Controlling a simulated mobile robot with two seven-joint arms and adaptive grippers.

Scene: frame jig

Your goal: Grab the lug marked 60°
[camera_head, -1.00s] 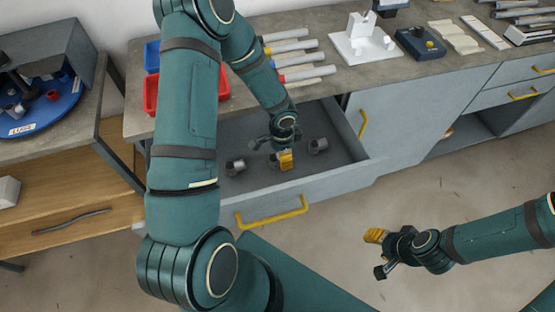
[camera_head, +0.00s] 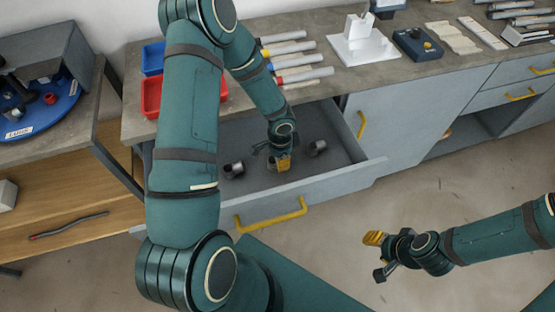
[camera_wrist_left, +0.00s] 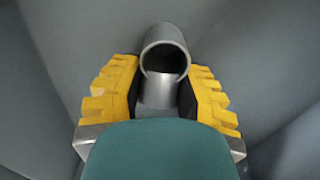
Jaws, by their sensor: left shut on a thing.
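The open grey drawer (camera_head: 345,165) holds metal tube-like lugs. One lug (camera_head: 233,170) lies to the left of my left gripper and another lug (camera_head: 318,147) lies to its right. My left gripper (camera_head: 276,163) reaches down into the drawer between them. In the left wrist view, its yellow fingers (camera_wrist_left: 160,95) are shut on a grey lug (camera_wrist_left: 166,40), whose round open end shows. No 60° mark is readable on any lug. My right gripper (camera_head: 378,256) is open and empty above the floor in front of the drawers.
The drawer front has a yellow handle (camera_head: 270,214). On the bench above are red (camera_head: 151,97) and blue bins, several rod-like tools and a white fixture (camera_head: 362,45). A blue turntable (camera_head: 45,110) labelled LUGS stands on the left bench. The floor is clear.

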